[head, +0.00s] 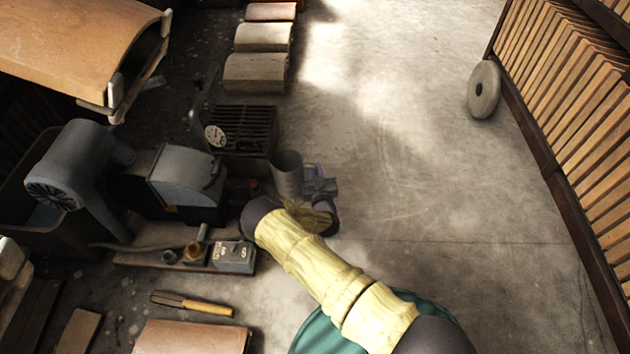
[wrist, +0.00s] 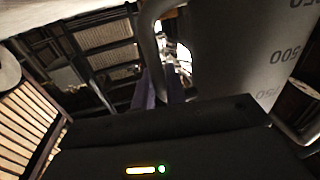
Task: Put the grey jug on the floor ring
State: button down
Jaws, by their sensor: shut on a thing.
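The grey jug (head: 287,175) is an open-topped cylinder near the middle of the head view. In the wrist view its side (wrist: 255,50) shows measuring marks such as 500, and its handle comes down between my fingers. My gripper (head: 318,186) is at the right side of the jug, shut on its handle; my forearm partly hides it. The gripper also shows in the wrist view (wrist: 168,92). No clear floor ring shows; faint pale curved lines (head: 392,150) mark the floor right of the jug. I cannot tell whether the jug touches what is below.
A dial scale (head: 215,136) and slatted box (head: 250,128) stand behind the jug. A grey-blue machine (head: 175,180) is on the left. A thick disc with a hole (head: 484,90) is by the slatted wooden rack (head: 570,90). The concrete floor between is clear.

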notch_tip(320, 180, down, 4)
jog(key=b, duration=0.3)
jog(key=shift+r, duration=0.2)
jog(key=c, duration=1.4)
grip_release()
jog(key=shift+c, duration=0.2)
